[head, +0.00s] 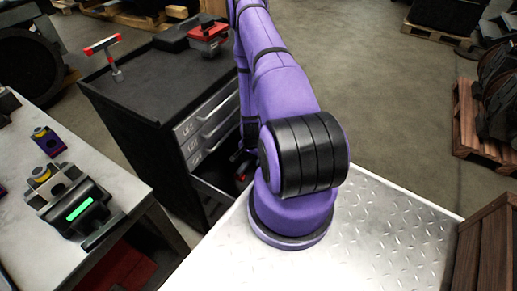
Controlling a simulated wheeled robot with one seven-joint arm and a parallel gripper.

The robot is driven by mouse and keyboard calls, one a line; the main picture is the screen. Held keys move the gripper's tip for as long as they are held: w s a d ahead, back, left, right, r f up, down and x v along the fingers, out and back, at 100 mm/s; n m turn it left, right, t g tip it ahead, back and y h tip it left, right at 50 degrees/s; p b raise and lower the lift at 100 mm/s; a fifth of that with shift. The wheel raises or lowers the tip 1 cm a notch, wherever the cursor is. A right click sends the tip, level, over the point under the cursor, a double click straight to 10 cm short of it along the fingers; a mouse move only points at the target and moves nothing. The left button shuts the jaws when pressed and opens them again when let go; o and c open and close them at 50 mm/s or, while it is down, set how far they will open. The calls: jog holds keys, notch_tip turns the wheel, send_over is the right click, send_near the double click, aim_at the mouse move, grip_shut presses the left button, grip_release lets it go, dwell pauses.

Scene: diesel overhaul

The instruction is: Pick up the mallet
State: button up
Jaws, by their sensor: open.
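The mallet (104,50) is on the black top of a tool cabinet (150,92) at the upper left. Its head has red ends and a pale grey middle, and its short handle points down toward the front. Nothing touches it. My purple arm rises from the diamond-plate surface and runs out of the picture at the top; part of it also shows beside the cabinet's right side. My gripper cannot be made out in this view.
A red-and-grey tool (208,37) and a dark case (177,38) are at the cabinet top's back right. A low drawer (215,192) stands open. A workbench (112,185) with a green-screened device (80,210) is at left. A wooden crate (488,250) is at lower right.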

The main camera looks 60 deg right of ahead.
jog(key=shift+c, duration=0.2)
grip_shut()
jog(key=shift+r, duration=0.1)
notch_tip(320, 180, up, 18)
dwell(0.7)
jog(key=c, duration=0.8)
grip_release()
grip_shut()
